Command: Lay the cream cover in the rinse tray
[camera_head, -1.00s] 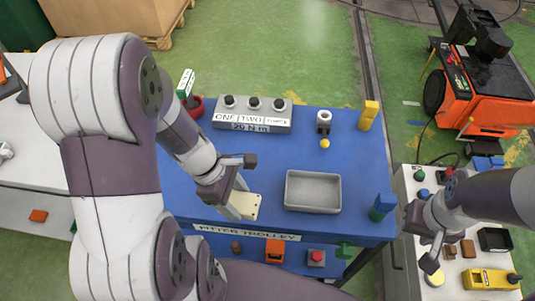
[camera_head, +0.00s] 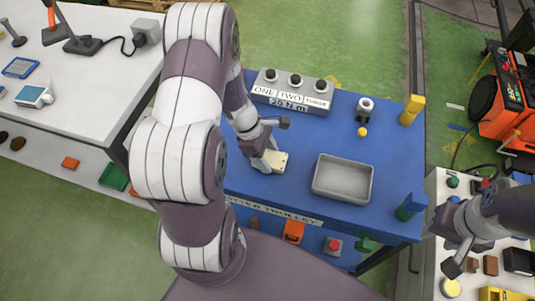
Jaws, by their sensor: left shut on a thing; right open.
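The cream cover (camera_head: 279,161) is a small pale plate with dark dots, on or just above the blue trolley top. My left gripper (camera_head: 271,160) is shut on its left part and hides some of it. I cannot tell whether the cover touches the trolley top. The rinse tray (camera_head: 343,197) is an empty grey rectangular tray on the trolley, to the right of the cover and apart from it. My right gripper (camera_head: 452,262) is open and empty, over the white bench at the lower right.
A box labelled ONE, TWO and THREE (camera_head: 291,90) stands at the back of the blue trolley (camera_head: 330,140). A white table (camera_head: 95,85) is at left.

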